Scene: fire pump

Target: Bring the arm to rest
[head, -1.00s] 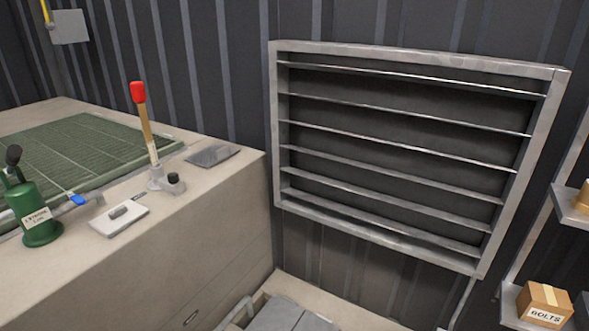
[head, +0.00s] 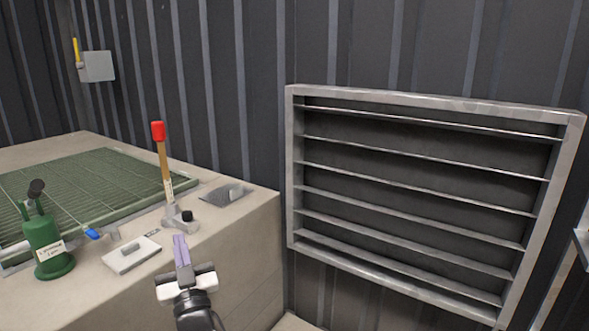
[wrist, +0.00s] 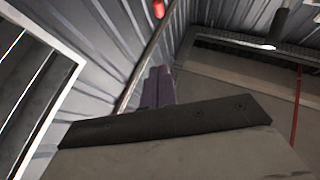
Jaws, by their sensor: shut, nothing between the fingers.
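My gripper (head: 180,240) shows at the lower middle of the head view, its slim purple fingers together and pointing up and away. It is shut and empty. It appears in front of the tan bench's side edge, below the red-tipped lever (head: 158,132); the gap to the bench is hard to judge. In the wrist view the purple fingers (wrist: 157,84) stick up past a dark edge, close together with nothing between them. The lever's red tip (wrist: 158,8) is at the top of that view, beyond the fingers.
The tan bench (head: 235,235) carries a green grating (head: 75,185), a green oil can (head: 46,245), a white plate with a handle (head: 131,254) and a grey plate (head: 222,194) with a small light piece on it.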

